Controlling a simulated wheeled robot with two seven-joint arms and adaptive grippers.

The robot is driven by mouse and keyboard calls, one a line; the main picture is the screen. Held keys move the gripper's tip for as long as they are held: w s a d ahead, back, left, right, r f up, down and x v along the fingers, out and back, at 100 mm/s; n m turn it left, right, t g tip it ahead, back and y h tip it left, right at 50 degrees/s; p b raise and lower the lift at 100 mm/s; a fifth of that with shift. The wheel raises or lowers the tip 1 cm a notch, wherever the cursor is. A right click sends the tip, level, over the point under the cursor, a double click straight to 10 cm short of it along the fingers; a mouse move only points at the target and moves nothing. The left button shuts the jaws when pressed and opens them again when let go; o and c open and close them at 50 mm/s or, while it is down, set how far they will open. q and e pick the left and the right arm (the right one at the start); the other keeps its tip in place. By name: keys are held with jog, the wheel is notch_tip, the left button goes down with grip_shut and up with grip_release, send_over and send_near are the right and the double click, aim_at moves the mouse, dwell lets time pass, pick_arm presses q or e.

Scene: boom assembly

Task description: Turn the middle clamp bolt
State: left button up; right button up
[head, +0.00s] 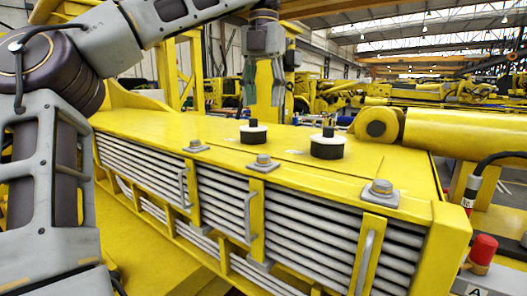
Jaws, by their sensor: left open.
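The middle clamp bolt (263,160) is a grey hex head on a square washer plate, at the front edge of a yellow boom section. It sits above a yellow clamp strap, between the left clamp bolt (195,145) and the right clamp bolt (381,187). My left gripper (264,98) points down with its fingers apart and nothing between them. It shows above the middle bolt in the picture, clear of it, over the far part of the yellow top. My right gripper is out of view.
Two black knobs with white collars, one at left (253,132) and one at right (327,145), stand up from the yellow top (225,133). Grey handles (250,217) stick out of the front face. A yellow cylinder (450,130) lies at right, above a red cap (483,248).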

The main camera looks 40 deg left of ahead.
aim_at(263, 156)
pick_arm(q)
jog(key=shift+f, duration=6.6)
jog(key=shift+c, duration=0.5)
jog(key=c, duration=0.9)
